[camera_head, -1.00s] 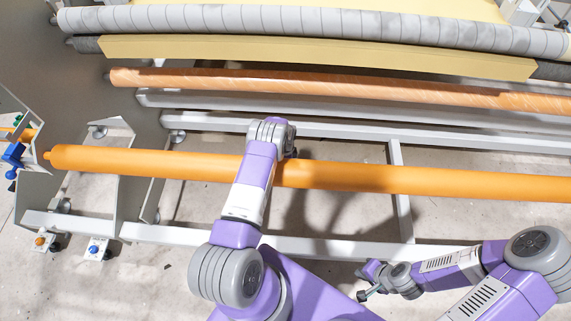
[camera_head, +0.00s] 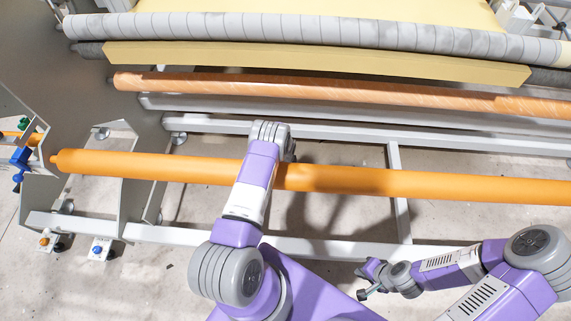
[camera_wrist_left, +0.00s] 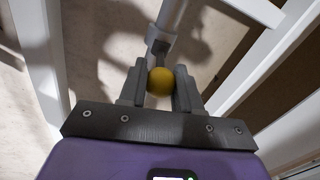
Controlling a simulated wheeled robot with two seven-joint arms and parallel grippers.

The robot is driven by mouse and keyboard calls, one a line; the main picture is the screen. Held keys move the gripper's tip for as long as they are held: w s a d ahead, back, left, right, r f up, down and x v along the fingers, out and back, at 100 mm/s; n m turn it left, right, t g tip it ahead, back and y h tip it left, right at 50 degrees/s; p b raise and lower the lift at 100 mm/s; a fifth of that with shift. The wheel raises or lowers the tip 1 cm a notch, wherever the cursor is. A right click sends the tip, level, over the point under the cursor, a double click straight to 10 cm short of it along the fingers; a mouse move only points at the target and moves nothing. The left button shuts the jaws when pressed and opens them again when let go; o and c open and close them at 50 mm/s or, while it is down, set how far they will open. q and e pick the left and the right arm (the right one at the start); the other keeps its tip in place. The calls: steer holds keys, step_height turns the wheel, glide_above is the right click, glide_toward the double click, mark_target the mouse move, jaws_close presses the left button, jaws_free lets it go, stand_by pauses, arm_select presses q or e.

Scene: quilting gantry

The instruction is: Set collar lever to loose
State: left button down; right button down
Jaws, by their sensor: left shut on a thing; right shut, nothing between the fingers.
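In the left wrist view, a round yellow knob (camera_wrist_left: 160,82) sits between the fingers of my left gripper (camera_wrist_left: 159,88), which is shut on it. A dark stem behind the knob leads to a grey collar (camera_wrist_left: 160,38) on a grey tube. I take this to be the collar lever; its setting cannot be read. In the head view, my left arm reaches over the orange roller, and its gripper and the knob are hidden behind the arm. My right gripper (camera_head: 364,293) is shut and empty at the lower right, apart from the frame.
A long orange roller (camera_head: 400,183) crosses below my left forearm. Grey frame rails (camera_head: 330,135) lie beyond it, with a copper-coloured roller (camera_head: 300,87) further back. A blue handle (camera_head: 20,158) is on the left end plate.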

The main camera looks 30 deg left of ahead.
arm_select(q)
steer(key=shift+s+d+f+t+y+p, duration=0.1)
steer(key=shift+s+d+t+y+p, duration=0.2)
steer(key=shift+s+t+p, duration=0.25)
steer(key=c, duration=0.8)
jaws_free()
steer(key=shift+w, duration=0.1)
steer(key=shift+r, duration=0.3)
steer(key=p+v, duration=0.3)
steer(key=v, duration=0.4)
